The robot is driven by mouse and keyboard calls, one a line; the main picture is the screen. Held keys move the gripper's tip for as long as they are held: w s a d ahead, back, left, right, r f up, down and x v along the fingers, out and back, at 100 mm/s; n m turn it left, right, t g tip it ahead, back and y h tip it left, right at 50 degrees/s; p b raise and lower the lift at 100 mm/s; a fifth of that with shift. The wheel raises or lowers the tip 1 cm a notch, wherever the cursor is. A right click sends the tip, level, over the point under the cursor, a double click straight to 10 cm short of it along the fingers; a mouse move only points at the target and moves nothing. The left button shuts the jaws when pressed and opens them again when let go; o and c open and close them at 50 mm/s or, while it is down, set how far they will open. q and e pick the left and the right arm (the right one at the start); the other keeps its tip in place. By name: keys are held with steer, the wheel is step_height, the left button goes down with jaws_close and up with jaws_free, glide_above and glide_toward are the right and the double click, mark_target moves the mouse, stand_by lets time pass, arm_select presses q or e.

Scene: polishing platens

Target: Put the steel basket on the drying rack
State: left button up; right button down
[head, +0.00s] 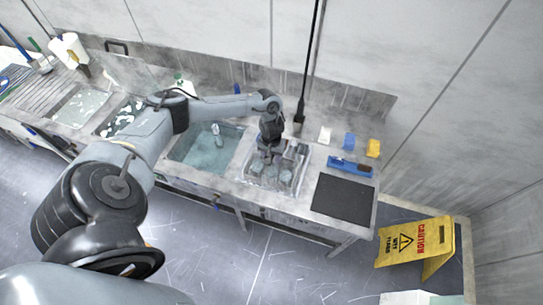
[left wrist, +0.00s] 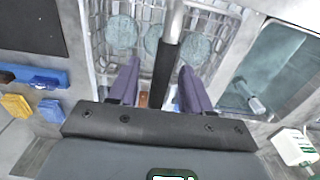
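The steel basket (head: 254,178) is a wire basket to the right of the water-filled basin in the head view. In the left wrist view the basket (left wrist: 100,50) holds several round grey-green discs. A steel bar with a black grip (left wrist: 166,62) rises over it. My left gripper (head: 268,152) is above the basket, pointing down. In the left wrist view its two purple fingers (left wrist: 158,85) are apart, on either side of the black grip, with visible gaps. A ribbed surface (head: 38,92) at the far left may be the drying rack; I cannot tell for sure. My right gripper is out of view.
The water basin (head: 208,148) lies left of the basket. A black mat (head: 343,199) and a blue block (head: 350,167) lie to its right. A dark pole (head: 308,75) stands behind. A yellow caution sign (head: 417,240) stands on the floor at right.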

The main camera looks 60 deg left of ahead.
arm_select(q)
step_height(320, 180, up, 8)
steer(key=shift+r, duration=0.1)
steer(key=w+d+m+t+h+p, duration=0.2)
steer(key=d+m+t, duration=0.65)
steer(key=d, duration=2.45)
steer(key=s+a+r+m+g+y, duration=0.1)
steer(key=s+a+r+g, duration=0.1)
steer(key=s, duration=0.6)
steer(key=s+a+r+m+g, duration=0.1)
steer(key=s+a+r+g, duration=0.1)
steer(key=s, duration=0.6)
steer(key=shift+a+r+g+y, duration=0.4)
steer(key=shift+a+g, duration=0.05)
steer(key=shift+a, duration=0.5)
